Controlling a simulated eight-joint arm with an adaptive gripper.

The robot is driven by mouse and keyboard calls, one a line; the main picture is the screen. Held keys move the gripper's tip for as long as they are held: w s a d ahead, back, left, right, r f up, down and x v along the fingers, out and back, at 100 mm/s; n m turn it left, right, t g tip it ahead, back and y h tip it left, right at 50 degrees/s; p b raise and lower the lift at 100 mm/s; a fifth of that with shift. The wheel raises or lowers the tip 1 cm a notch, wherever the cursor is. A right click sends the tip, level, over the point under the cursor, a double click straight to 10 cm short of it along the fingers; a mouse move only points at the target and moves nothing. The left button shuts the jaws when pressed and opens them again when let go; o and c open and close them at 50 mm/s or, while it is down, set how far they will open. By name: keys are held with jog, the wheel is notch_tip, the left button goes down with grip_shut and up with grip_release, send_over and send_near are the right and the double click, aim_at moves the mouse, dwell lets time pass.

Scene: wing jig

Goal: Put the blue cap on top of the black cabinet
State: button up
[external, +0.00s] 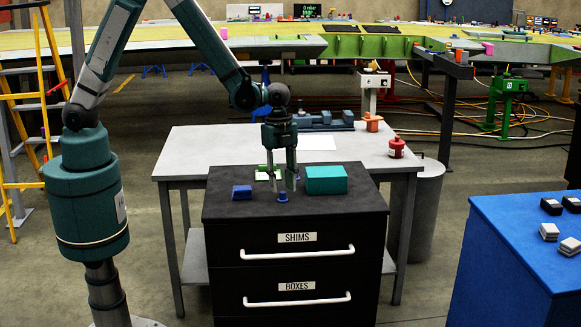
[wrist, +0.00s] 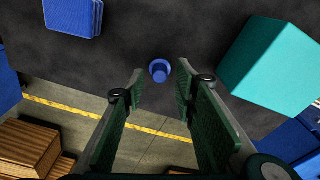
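The blue cap (external: 282,197) sits on top of the black cabinet (external: 228,207), close to its front edge. In the wrist view the blue cap (wrist: 160,72) shows as a small round knob on a wider rim, standing on the dark cabinet top (wrist: 130,40). My gripper (external: 282,186) points down just above the cap. In the wrist view my gripper (wrist: 161,84) has its two fingers spread, with a gap between them and nothing held. The cap appears just beyond the fingertips, in line with the gap, and looks free of both fingers.
On the cabinet top, a blue block (external: 242,191) lies to the left and a larger teal box (external: 326,180) to the right. Behind is a grey table (external: 190,150) with a red container (external: 396,147). A blue surface (external: 500,240) stands at right.

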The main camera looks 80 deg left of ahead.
notch_tip(320, 180, up, 10)
jog(key=a, duration=0.1)
jog(key=shift+s, duration=0.25)
dwell(0.9)
jog(key=s+a+r+n+t, duration=0.2)
jog(key=s+r+n, duration=0.1)
jog(key=s+r, duration=0.35)
jog(key=s+a+r+n+t, duration=0.1)
jog(key=s+a+r+n, duration=0.2)
jog(key=s+r, duration=0.4)
jog(key=s+a+r+n+t, duration=0.2)
jog(key=s+r+n, duration=0.1)
jog(key=s, duration=0.4)
jog(key=s+a+r+n+t+y, duration=0.1)
jog(key=s+a+r+n, duration=0.1)
jog(key=s+n, duration=0.3)
jog(key=shift+s+r+t, duration=0.4)
jog(key=shift+s+r, duration=0.15)
jog(key=shift+s, duration=1.25)
notch_tip(320, 180, down, 6)
jog(key=b, duration=0.6)
jog(key=shift+f, duration=0.15)
